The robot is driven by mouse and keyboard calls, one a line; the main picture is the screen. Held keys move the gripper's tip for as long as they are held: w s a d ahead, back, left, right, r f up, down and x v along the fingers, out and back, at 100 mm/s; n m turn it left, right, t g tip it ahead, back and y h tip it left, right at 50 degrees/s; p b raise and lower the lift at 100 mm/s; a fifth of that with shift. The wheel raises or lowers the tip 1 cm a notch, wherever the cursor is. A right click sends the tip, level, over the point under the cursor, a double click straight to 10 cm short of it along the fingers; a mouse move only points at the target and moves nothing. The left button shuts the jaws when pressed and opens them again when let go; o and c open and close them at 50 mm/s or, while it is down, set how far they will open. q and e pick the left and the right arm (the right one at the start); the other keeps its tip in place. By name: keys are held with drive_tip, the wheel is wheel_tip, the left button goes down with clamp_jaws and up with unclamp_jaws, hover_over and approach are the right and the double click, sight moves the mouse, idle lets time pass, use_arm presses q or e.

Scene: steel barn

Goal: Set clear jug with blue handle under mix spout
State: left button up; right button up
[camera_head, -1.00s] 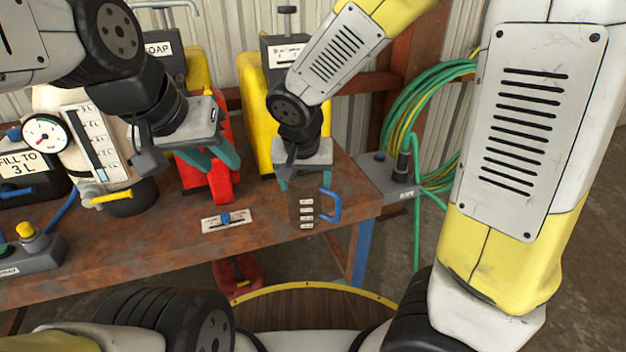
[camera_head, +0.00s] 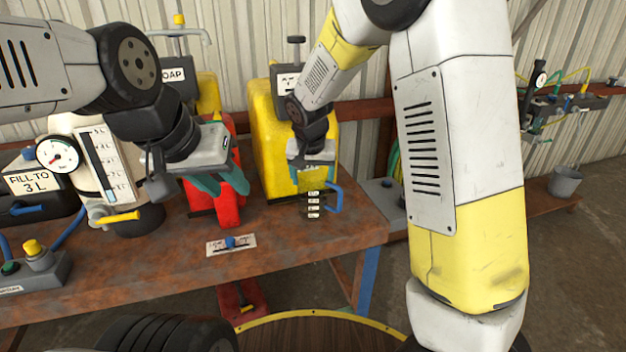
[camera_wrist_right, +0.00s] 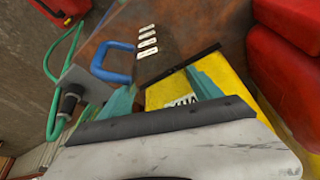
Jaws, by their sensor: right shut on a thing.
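The clear jug (camera_head: 315,209) has small white labels and a blue handle (camera_head: 334,197) on its right side. My right gripper (camera_head: 313,168) is shut on its upper part and holds it upright in front of the yellow container, seemingly above the bench. In the right wrist view the jug (camera_wrist_right: 148,62) is between the teal fingers (camera_wrist_right: 160,97), its blue handle (camera_wrist_right: 112,63) to the left. My left gripper (camera_head: 222,182) is open and empty, in front of a red can (camera_head: 204,217). I cannot tell which part is the mix spout.
A rusty bench (camera_head: 170,268) carries a yellow container (camera_head: 264,125), a cream tank (camera_head: 75,128) with gauge and yellow tap, and a small slider plate (camera_head: 231,245). A grey box (camera_head: 385,192) is at the bench's right end. A second bench (camera_head: 545,205) holds a bucket (camera_head: 565,181) at far right.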

drive_tip(key=shift+w+f, duration=0.15)
drive_tip(key=shift+f, duration=0.75)
drive_tip(key=shift+w+f, duration=0.1)
drive_tip(key=shift+f, duration=0.8)
drive_tip(key=o, duration=1.9)
drive_tip(key=shift+f, duration=0.15)
drive_tip(key=v, duration=1.2)
drive_tip(key=s+d+r+y, duration=0.1)
drive_tip(key=s+d+r, duration=0.1)
drive_tip(key=s+d, duration=0.3)
drive_tip(key=s+d+r+n+t, duration=0.1)
drive_tip(key=s+d+r, duration=0.2)
drive_tip(key=s, duration=0.6)
drive_tip(key=s+d+r+y, duration=0.1)
drive_tip(key=s+d+r, duration=0.1)
drive_tip(key=s+d, duration=0.5)
drive_tip(key=shift+s+r+t+y, duration=0.25)
drive_tip(key=shift+s+t+y, duration=0.05)
drive_tip(key=shift+s+t, duration=0.1)
